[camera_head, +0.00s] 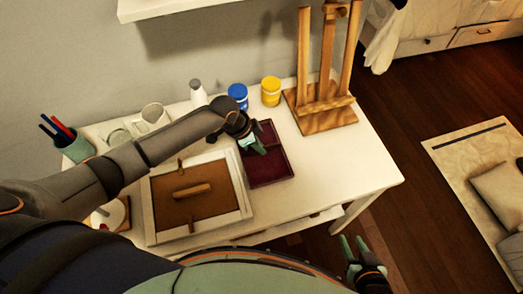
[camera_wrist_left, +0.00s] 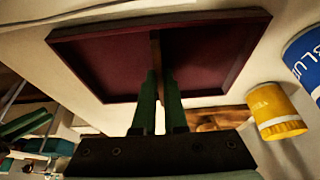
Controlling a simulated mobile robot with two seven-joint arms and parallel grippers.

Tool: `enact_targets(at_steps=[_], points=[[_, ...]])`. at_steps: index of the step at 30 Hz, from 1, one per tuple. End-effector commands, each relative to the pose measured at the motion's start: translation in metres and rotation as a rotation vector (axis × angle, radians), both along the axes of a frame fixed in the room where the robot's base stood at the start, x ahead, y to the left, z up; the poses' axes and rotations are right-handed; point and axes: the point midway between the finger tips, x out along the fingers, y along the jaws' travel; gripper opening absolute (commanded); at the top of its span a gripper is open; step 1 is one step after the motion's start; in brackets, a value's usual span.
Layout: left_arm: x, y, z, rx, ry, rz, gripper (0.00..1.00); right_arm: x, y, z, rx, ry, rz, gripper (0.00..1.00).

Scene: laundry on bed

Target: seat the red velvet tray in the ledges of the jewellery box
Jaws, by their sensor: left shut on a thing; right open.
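The red velvet tray (camera_head: 270,170) is a shallow dark red tray with a divider, at the middle of the white table in the head view. My left gripper (camera_head: 255,147) is shut on its divider. In the left wrist view the two fingers (camera_wrist_left: 160,78) pinch the divider, with a red compartment of the tray (camera_wrist_left: 108,64) on each side. I cannot tell whether the tray touches the table. A white-rimmed box (camera_head: 242,216), apparently the jewellery box, lies left of the tray with a brown inside and wooden pieces. My right gripper (camera_head: 354,246) is open and empty, beyond the table's front edge.
A blue jar (camera_head: 238,93), a yellow jar (camera_head: 271,91) and a white bottle (camera_head: 198,94) stand behind the tray. A wooden easel (camera_head: 321,110) stands at the back right. A pen cup (camera_head: 72,145) and mugs are at the left. The table's right end is clear.

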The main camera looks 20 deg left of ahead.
Motion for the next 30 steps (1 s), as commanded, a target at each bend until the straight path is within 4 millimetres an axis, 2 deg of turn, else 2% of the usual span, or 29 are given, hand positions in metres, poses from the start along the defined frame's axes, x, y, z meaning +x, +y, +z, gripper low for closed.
enact_targets(at_steps=[22,26,30], points=[[0.001,0.000,0.003,-0.001,-0.002,-0.001,0.00,0.000,0.000,0.000,0.000,-0.001,0.000,0.40],[0.001,0.000,0.013,-0.002,-0.003,-0.001,0.00,0.000,0.000,0.000,0.000,0.000,0.000,0.40],[0.000,0.000,0.036,-0.002,-0.005,-0.002,0.00,0.000,0.000,0.000,0.000,0.000,0.000,0.40]])
